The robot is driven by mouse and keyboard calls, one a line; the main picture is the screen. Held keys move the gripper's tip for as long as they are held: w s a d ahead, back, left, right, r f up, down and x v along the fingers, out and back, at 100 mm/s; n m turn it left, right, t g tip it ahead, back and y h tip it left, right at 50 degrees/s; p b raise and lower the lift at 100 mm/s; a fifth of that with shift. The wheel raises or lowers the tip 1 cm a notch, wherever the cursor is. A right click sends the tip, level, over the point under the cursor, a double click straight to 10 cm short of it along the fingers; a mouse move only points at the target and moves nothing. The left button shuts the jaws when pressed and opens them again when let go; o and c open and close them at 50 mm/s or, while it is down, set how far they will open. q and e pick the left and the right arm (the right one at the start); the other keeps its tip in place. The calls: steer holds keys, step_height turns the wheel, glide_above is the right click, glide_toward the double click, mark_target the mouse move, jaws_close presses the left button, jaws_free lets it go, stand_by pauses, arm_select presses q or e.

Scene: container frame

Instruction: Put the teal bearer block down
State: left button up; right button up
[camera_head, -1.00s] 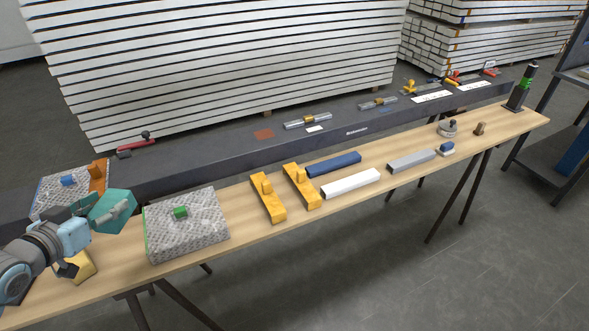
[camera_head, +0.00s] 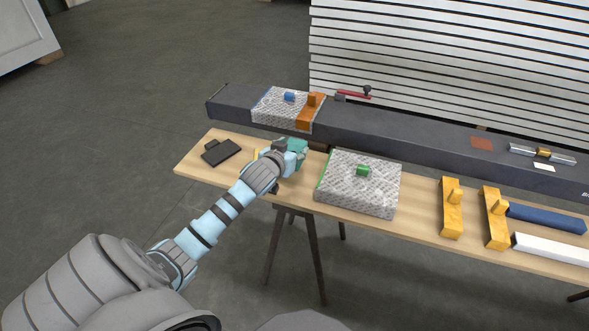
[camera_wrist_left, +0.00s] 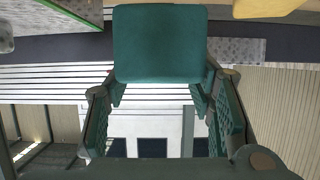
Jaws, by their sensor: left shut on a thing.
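The teal bearer block (camera_wrist_left: 160,44) fills the top middle of the left wrist view, between the teal-padded fingers of my left gripper (camera_wrist_left: 160,85). In the head view my left gripper (camera_head: 284,160) is over the left part of the wooden bench, and the block (camera_head: 298,145) shows only partly behind it. The gripper is shut on the block. I cannot tell whether the block touches the bench top. My right gripper is not in view.
A grey patterned slab (camera_head: 345,190) with a green knob lies just right of the gripper on the bench (camera_head: 420,228). A dark block (camera_head: 222,153) lies left. A dark beam (camera_head: 405,131) runs behind, bearing another patterned slab (camera_head: 270,103). Yellow pieces (camera_head: 452,213) stand farther right.

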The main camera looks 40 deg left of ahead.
arm_select(q)
step_height(320, 180, down, 7)
steer(key=shift+r+b, duration=0.2)
steer(key=shift+b, duration=0.65)
steer(key=shift+r, duration=0.1)
steer(key=o, duration=0.7)
